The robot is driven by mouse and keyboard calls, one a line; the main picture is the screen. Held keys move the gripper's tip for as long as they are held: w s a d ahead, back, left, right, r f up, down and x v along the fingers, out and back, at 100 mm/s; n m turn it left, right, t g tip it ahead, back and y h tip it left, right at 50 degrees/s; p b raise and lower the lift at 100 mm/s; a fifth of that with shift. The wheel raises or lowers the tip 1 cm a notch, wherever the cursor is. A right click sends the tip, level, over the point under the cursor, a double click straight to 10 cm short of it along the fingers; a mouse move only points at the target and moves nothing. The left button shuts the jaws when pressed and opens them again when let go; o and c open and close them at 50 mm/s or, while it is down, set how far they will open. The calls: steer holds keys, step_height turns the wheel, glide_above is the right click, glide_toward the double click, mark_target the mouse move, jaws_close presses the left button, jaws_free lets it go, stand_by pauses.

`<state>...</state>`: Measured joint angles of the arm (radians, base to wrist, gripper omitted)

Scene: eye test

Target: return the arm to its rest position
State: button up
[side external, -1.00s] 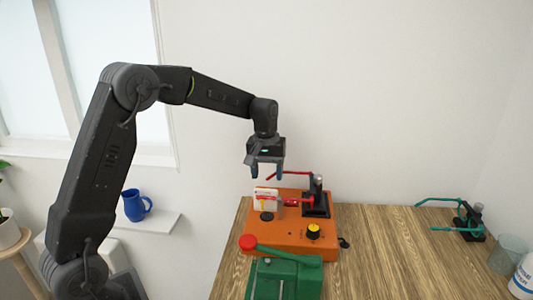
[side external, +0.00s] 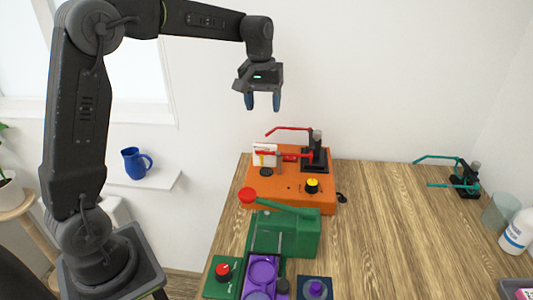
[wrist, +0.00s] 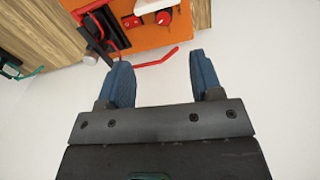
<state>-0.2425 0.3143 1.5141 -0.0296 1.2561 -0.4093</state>
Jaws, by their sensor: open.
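My gripper (side external: 263,101) is open and empty, with its blue fingers pointing down. In the side external view it hangs in the air above and behind the orange machine, against the white wall. In the wrist view the two fingers (wrist: 160,80) stand apart with only white wall between them. The orange machine (side external: 277,203) stands on the wooden table, with a red lever arm (side external: 288,130), a black post and a yellow knob on it. Nothing touches the gripper.
A green machine (side external: 300,235) with a red-ended lever stands in front of the orange one. A purple tray (side external: 263,262) is nearer. A teal clamp (side external: 465,182), a clear cup (side external: 497,212) and a white bottle (side external: 519,230) stand at the right. A blue jug (side external: 134,163) is on the shelf.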

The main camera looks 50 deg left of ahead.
steer(key=s+d+r+m+t, duration=0.1)
steer(key=s+d+r+m, duration=0.15)
steer(key=s, duration=0.35)
steer(key=s+d+r+m+t, duration=0.1)
steer(key=s+d+r, duration=0.1)
steer(key=s+d, duration=0.3)
steer(key=s+d+f+m+t, duration=0.1)
steer(key=s+f+m, duration=0.1)
steer(key=s, duration=0.5)
steer(key=s+d+f+m+t, duration=0.1)
steer(key=s+d+f+m, duration=0.1)
steer(key=s, duration=0.5)
steer(key=shift+f+t, duration=0.2)
steer(key=shift+t, duration=0.2)
steer(key=shift+w, duration=0.1)
